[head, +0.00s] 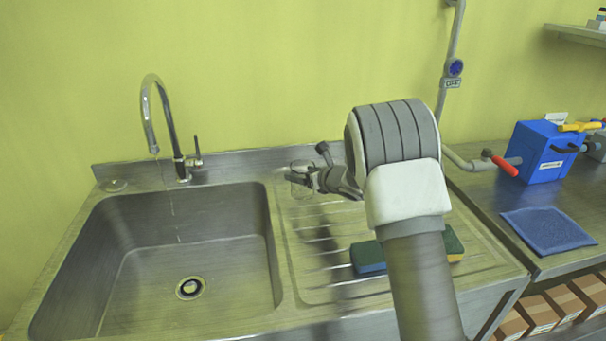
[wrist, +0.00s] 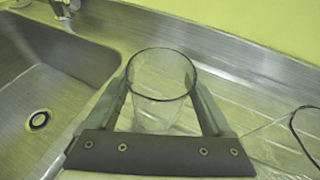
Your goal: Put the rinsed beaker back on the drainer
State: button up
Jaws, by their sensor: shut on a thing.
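The glass beaker (wrist: 160,88) is upright between the two fingers of my gripper (wrist: 163,100) in the wrist view, one finger against each side. In the head view the beaker (head: 300,177) shows small and faint at the end of my gripper (head: 302,179), over the back left part of the ribbed drainer (head: 318,272). The drainer's ribs also show right of the beaker in the wrist view (wrist: 262,125). I cannot tell whether the beaker's base touches the drainer. My arm hides part of the drainer in the head view.
The sink basin (head: 130,270) lies left of the drainer, and the tap (head: 165,130) runs a thin stream into it. A sponge (head: 368,258) lies on the drainer's front part, partly behind my arm. A blue box (head: 542,152) and blue cloth (head: 548,230) are on the right bench.

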jog(key=o, duration=1.2)
jog(key=shift+r+p, duration=0.25)
jog(key=shift+p, duration=0.2)
jog(key=s+d+r+m+h, duration=0.4)
jog(key=s+d+r+m, duration=0.45)
jog(key=s+m, duration=0.3)
jog(key=s+d+r+m+h, duration=0.4)
jog(key=s+d+r+m, duration=0.5)
jog(key=m, duration=0.3)
jog(key=s+a+f+m+g, duration=0.1)
jog(key=s+m+g, duration=0.1)
jog(key=s+m, duration=0.4)
jog(key=s+a+f+m+g, duration=0.1)
jog(key=s+f+m, duration=0.1)
jog(key=s+m, duration=0.5)
jog(key=s+a+f+m+g, duration=0.1)
jog(key=s+m, duration=0.5)
jog(key=s, duration=0.7)
jog(key=shift+s+f+g+b, duration=0.25)
jog(key=shift+g+b, duration=0.15)
jog(key=shift+g, duration=0.4)
